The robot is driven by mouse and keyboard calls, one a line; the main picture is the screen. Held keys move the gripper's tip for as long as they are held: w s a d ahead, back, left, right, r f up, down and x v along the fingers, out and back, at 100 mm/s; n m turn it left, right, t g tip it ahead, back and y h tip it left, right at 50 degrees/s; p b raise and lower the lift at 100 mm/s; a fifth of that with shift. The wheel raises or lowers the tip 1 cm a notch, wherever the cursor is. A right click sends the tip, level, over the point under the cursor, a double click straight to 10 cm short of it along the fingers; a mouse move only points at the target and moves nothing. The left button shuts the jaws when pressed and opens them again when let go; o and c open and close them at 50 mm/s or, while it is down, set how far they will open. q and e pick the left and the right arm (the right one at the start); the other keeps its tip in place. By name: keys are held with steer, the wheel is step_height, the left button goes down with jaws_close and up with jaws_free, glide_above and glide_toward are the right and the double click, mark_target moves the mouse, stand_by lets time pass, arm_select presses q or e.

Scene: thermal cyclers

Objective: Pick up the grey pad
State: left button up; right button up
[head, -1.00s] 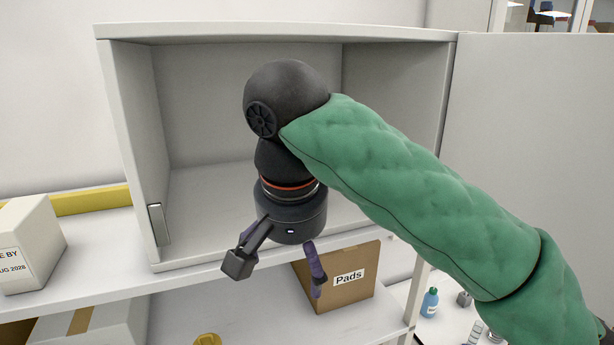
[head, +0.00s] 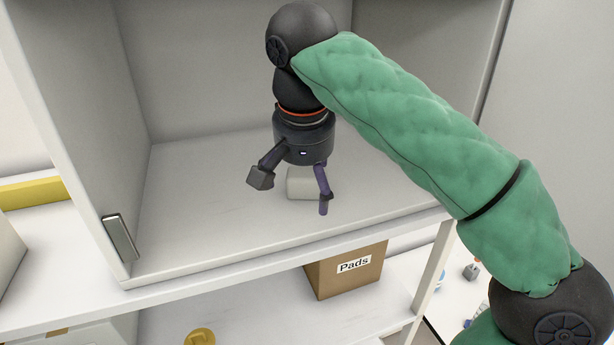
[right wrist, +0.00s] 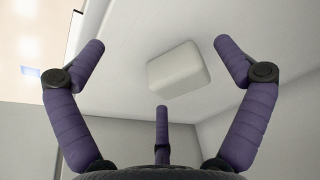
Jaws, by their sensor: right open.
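The grey pad (head: 301,184) is a pale, rounded block on the floor of the open white cabinet. In the head view my right gripper partly hides it. My right gripper (head: 292,192) is open and empty, pointing down in front of and above the pad. In the right wrist view the pad (right wrist: 180,70) lies beyond the spread purple fingers (right wrist: 160,62), between the two side ones and a little right of centre. No finger visibly touches it. My left gripper is not in view.
The cabinet's left wall (head: 75,105) has a metal latch plate (head: 120,237) near its front edge. A cardboard box labelled "Pads" (head: 345,272) stands on the shelf below. A yellow round object (head: 199,338) lies there too. The cabinet floor around the pad is clear.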

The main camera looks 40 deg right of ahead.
mark_target(307, 174)
steer(key=shift+w+d, duration=0.3)
steer(key=shift+r, duration=0.15)
steer(key=shift+w+d, duration=0.15)
steer(key=shift+w+d+p, duration=0.8)
steer(key=shift+w+d, duration=0.15)
steer(key=shift+w, duration=0.25)
steer(key=shift+w+d+f, duration=0.25)
steer(key=shift+f, duration=0.2)
steer(key=shift+w+d+f, duration=0.2)
steer(key=shift+f, duration=0.85)
steer(key=c, duration=1.2)
